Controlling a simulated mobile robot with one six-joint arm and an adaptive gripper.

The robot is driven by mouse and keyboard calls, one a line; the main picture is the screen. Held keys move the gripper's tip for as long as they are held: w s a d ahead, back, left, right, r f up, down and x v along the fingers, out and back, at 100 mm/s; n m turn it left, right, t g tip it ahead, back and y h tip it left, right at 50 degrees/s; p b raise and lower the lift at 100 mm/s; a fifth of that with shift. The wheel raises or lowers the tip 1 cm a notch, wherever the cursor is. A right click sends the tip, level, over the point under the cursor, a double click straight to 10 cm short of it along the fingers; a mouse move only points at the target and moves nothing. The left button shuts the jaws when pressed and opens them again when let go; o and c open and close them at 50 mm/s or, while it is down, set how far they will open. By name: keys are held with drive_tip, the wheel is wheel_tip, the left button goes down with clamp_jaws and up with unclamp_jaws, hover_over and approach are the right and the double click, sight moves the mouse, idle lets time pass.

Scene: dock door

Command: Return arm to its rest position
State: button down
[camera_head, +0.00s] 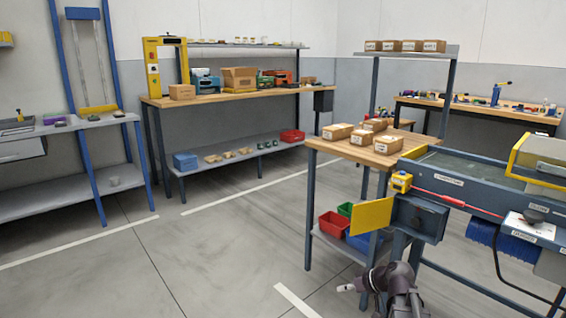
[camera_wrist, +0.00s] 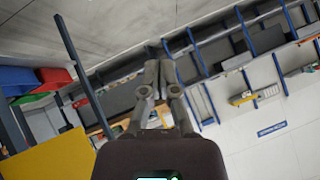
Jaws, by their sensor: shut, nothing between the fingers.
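My gripper shows in the wrist view (camera_wrist: 160,75), with its two fingers together and nothing between them. In the head view my arm is folded low at the bottom right of centre. A pale arm end (camera_head: 347,288) points left there, above the floor; the fingers cannot be made out in that view. The arm is in front of the lower part of the blue machine's frame, and I cannot tell whether they touch.
A blue machine (camera_head: 470,178) with a yellow plate (camera_head: 371,216) stands at the right. A wooden-topped table (camera_head: 335,148) with small boxes is beside it. A long workbench (camera_head: 215,94) stands behind. The floor (camera_head: 220,250) left of my arm is clear.

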drive_tip(key=s+a+m+g+h+p, duration=0.1)
drive_tip(key=s+m+g+h+p, duration=0.6)
drive_tip(key=s, duration=0.7)
wheel_tip(320, 180, up, 37)
drive_tip(key=n+t+h+p, duration=0.1)
drive_tip(key=p, duration=3.5)
drive_tip(key=shift+w, duration=0.25)
drive_tip(key=shift+a+r, duration=0.1)
drive_tip(key=shift+a, duration=0.15)
